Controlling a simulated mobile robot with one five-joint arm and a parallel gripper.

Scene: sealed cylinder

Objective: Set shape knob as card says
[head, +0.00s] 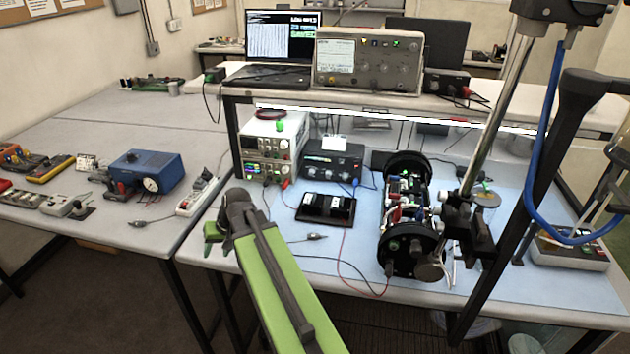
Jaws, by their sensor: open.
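My gripper (213,232), at the end of my green arm, is over the front left edge of the blue-matted bench. It is open and I see nothing in it. A beige instrument (368,62) with several knobs and a pale panel stands on the raised shelf. A black box (332,160) with small front controls sits under the shelf, with a white card (336,143) on top. The card's writing is too small to read, and I cannot tell which knob is the shape knob. My gripper is in front of and apart from both instruments.
A stacked power supply (270,150) stands left of the black box. A black tray (326,208), a black-ended cylinder (407,215) and loose cables lie on the mat (300,262). A stand with a blue hose rises at right. A blue box (147,170) is on the left bench.

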